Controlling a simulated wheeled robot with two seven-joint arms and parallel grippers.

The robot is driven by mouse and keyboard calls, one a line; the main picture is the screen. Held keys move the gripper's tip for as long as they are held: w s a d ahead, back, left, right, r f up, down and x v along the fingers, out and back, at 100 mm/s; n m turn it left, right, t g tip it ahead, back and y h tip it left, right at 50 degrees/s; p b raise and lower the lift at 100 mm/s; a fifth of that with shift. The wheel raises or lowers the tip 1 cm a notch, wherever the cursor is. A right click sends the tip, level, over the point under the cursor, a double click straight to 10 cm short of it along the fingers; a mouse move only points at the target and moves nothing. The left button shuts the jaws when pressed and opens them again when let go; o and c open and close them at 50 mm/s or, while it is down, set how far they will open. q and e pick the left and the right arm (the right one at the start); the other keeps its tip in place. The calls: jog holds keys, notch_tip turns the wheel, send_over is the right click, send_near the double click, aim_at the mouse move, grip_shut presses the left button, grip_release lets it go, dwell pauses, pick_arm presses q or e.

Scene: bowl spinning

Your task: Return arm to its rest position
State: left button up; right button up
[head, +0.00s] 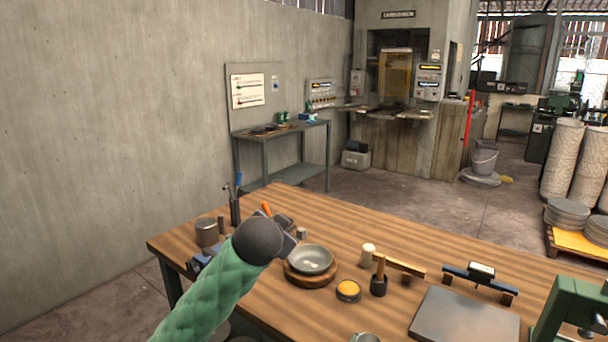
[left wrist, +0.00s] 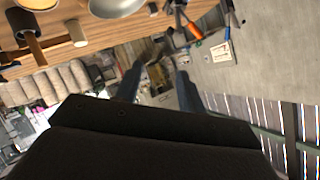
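My left arm comes in from the bottom left in a green quilted sleeve. Its left gripper (head: 290,243) is over the table by the grey bowl (head: 311,259), mostly hidden behind the dark round wrist. In the left wrist view, the two fingers of the gripper (left wrist: 160,72) stand apart with nothing seen between them. The bowl sits on a round wooden base (head: 297,279). It also shows cut off at the top of the left wrist view (left wrist: 116,8). My right gripper is in neither view.
The wooden table (head: 395,241) holds a dark canister (head: 206,232), a tool holder (head: 235,208), a yellow-topped tin (head: 348,290), a mallet (head: 400,266), a grey plate (head: 465,317) and a green machine (head: 575,312). A concrete wall (head: 120,110) stands at left.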

pick_arm(q)
jog(key=s+a+f+n+g, duration=0.2)
jog(key=s+a+f, duration=0.1)
jog(key=s+f, duration=0.65)
jog(key=s+a+f+n+g, duration=0.2)
jog(key=s+a+f+g, duration=0.15)
jog(key=s+f, duration=0.65)
jog(key=s+a+f+n+g, duration=0.2)
jog(key=s+a+f, duration=0.2)
jog(key=s+f, duration=0.55)
jog(key=s+f+g, duration=0.3)
jog(key=s+f, duration=1)
jog(key=s, duration=0.4)
jog(key=shift+d+f+n+g, duration=0.2)
jog(key=shift+d+n+g, duration=0.1)
jog(key=shift+g, duration=0.05)
